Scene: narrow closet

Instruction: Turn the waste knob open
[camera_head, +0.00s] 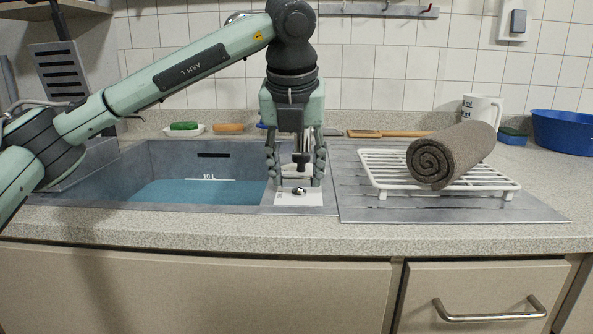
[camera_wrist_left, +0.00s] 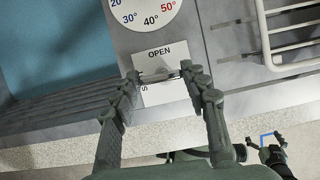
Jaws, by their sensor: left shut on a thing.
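The waste knob (camera_wrist_left: 160,76) is a small metal handle on a white plate (camera_wrist_left: 168,55) marked OPEN, with a second word mostly hidden by a finger. In the head view the knob (camera_head: 299,191) shows low between my fingers, on the plate at the sink's right edge. My left gripper (camera_head: 297,177) points down over it. In the left wrist view the fingertips of my left gripper (camera_wrist_left: 160,72) are at the two ends of the knob, shut on it. My right gripper (camera_wrist_left: 266,142) shows small at the lower right of the wrist view, its fingers apart and empty.
The sink (camera_head: 90,190) left of the knob holds blue water near a 10 L mark. A white rack (camera_head: 385,172) with a rolled towel (camera_head: 455,155) stands on the right. A wooden brush (camera_head: 390,133) lies behind. A temperature dial (camera_wrist_left: 145,12) is beside the plate.

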